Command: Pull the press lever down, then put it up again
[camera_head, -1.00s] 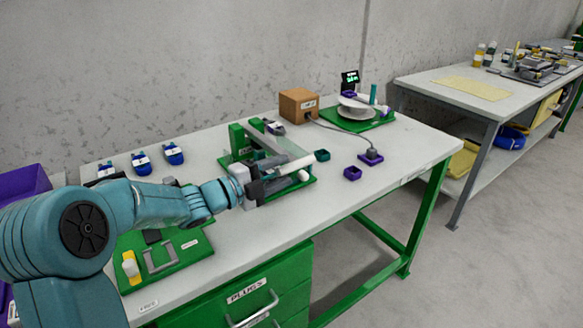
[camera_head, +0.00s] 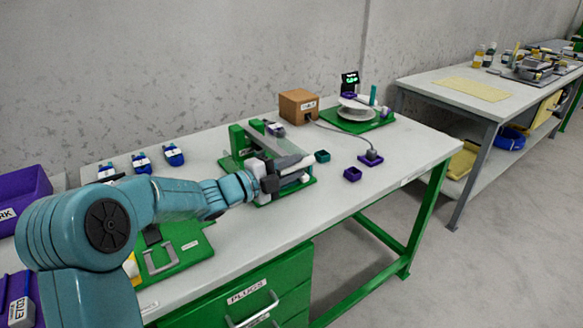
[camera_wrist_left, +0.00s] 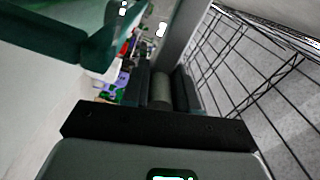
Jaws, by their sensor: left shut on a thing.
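The press (camera_head: 237,140) stands on the middle of the near table, with a green base and green uprights. Its pale lever (camera_head: 302,163) shows at the press's front right, partly covered by my left gripper. My left gripper (camera_head: 290,172) is at the front of the press, its dark fingers shut on the lever. In the left wrist view a grey cylindrical lever grip (camera_wrist_left: 160,90) sits between the two dark fingers. A grey bar (camera_wrist_left: 186,28) runs up from there. The lever's exact angle is hard to tell. My right gripper is not in view.
A green fixture board (camera_head: 180,257) lies under my left arm. Several blue plugs (camera_head: 141,162) stand behind it. The front right of the table is clear.

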